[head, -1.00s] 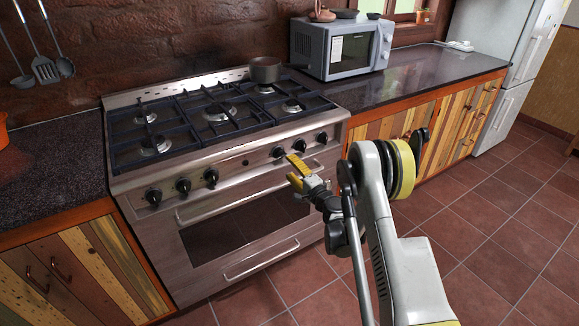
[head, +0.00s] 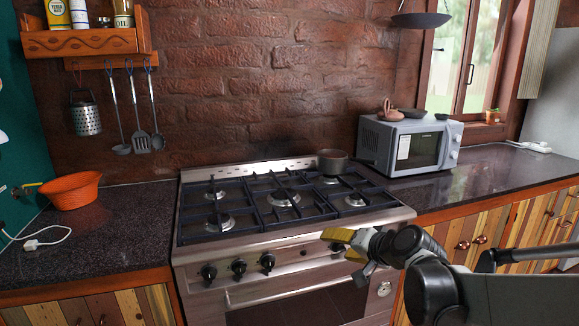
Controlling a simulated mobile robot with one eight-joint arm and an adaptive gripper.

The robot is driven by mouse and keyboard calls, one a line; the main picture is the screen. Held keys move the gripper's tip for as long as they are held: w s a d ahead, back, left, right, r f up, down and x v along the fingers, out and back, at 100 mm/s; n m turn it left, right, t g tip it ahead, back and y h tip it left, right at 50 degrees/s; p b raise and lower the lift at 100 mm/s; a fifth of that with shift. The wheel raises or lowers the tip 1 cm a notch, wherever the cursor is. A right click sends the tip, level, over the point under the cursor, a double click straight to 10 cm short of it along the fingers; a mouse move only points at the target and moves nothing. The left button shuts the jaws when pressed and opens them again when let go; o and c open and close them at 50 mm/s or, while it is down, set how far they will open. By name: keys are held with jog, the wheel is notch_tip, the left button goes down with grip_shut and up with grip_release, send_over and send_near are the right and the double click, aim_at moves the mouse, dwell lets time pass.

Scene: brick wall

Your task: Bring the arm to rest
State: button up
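My gripper (head: 345,243) is in front of the right part of the stove (head: 300,262), near the front knobs, at the end of my arm, which enters from the lower right. Its yellow fingers point left in the head view. I see nothing held in it, but the gap between the fingers is too small to make out. The arm is bent, with its dark joints in front of the oven and the wooden cabinets.
A dark pot (head: 333,162) stands on the stove's back right. A microwave (head: 408,146) sits on the right counter (head: 482,172). An orange colander (head: 72,191) is on the left counter. Utensils (head: 141,142) hang from a wall shelf (head: 92,42).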

jog(key=s+d+f+n+g+h, duration=0.1)
jog(key=s+d, duration=0.1)
jog(key=s, duration=0.7)
jog(key=s+d+f+n+g+h, duration=0.1)
jog(key=s+d+n+h, duration=0.1)
jog(key=s, duration=0.8)
jog(key=s+d+f+n+g+h, duration=0.1)
jog(key=s+d+h, duration=0.1)
jog(key=s, duration=0.7)
jog(key=shift+s+d+n+g, duration=0.2)
jog(key=shift+d+n+g, duration=0.05)
jog(key=shift+n+g, duration=0.05)
